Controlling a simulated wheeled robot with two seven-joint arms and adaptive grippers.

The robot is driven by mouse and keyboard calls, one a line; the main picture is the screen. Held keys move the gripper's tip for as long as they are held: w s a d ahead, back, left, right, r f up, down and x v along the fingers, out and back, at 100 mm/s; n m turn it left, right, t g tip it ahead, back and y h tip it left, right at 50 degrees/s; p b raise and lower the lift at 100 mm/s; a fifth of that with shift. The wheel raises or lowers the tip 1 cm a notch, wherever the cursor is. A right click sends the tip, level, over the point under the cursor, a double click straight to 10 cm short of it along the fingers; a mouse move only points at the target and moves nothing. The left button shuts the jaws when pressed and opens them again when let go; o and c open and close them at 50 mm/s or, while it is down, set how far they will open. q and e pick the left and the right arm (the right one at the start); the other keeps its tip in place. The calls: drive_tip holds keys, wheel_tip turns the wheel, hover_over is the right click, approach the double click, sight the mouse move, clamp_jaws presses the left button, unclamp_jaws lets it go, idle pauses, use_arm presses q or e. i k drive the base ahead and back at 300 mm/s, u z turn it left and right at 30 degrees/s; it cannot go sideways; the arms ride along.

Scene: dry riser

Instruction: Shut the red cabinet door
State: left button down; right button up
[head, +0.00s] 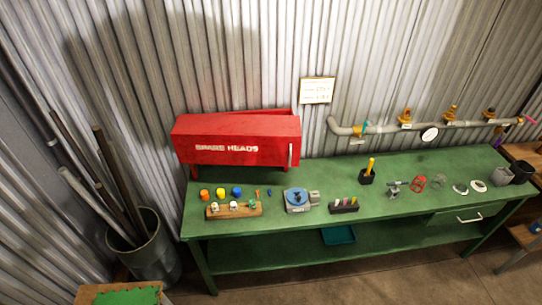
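The red cabinet (240,125) sits at the left back of the green workbench, close to the corrugated wall. Its front bears the white words "SPARE HEADS" (227,148). A pale upright handle (290,155) shows near the right end of the front. From this high angle I cannot tell how far the door stands from the cabinet body, and the cabinet's inside is hidden. Neither of my grippers is in view.
The green workbench (400,213) holds a wooden block of sprinkler heads (234,210), a blue-grey device (297,200) and several small parts before and right of the cabinet. A bin of pipes (150,258) stands left. A valved pipe (385,127) runs along the wall.

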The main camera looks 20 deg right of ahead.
sight(245, 140)
drive_tip(key=z, duration=0.35)
drive_tip(key=i, duration=0.9)
drive_tip(key=z, duration=0.55)
